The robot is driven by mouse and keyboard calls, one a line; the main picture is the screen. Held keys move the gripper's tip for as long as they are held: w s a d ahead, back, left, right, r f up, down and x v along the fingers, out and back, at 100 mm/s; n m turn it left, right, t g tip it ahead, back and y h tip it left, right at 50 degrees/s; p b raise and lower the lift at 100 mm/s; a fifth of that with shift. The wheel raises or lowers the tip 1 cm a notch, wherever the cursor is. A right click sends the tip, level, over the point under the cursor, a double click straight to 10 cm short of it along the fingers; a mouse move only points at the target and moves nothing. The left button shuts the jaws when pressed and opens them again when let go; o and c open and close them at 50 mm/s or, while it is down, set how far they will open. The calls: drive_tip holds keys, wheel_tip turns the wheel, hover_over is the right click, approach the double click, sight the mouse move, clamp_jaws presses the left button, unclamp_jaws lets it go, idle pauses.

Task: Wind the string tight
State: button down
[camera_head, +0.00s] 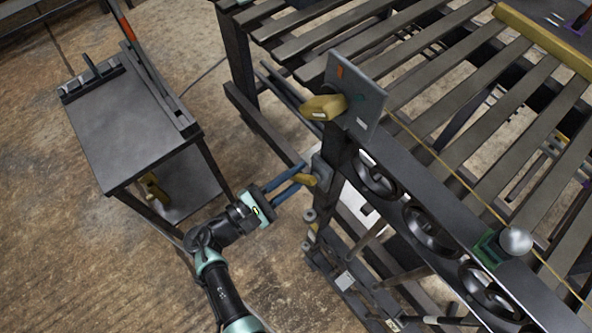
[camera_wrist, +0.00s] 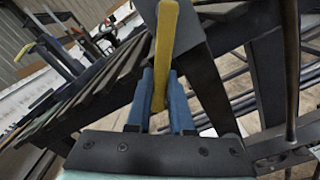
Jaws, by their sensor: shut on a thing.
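A thin tan string (camera_head: 440,160) runs along the slatted frame from near the grey upright plate toward the lower right. In the wrist view the yellow handle (camera_wrist: 166,40) stands upright between the blue fingers of my gripper (camera_wrist: 162,85). Whether the string joins this handle cannot be seen.
A dark side table (camera_head: 130,135) stands at the left. The slatted frame (camera_head: 430,200) fills the right. Open floor (camera_head: 80,260) lies at the lower left.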

drive_tip(key=c, duration=0.8)
unclamp_jaws()
drive_tip(key=shift+s, duration=0.1)
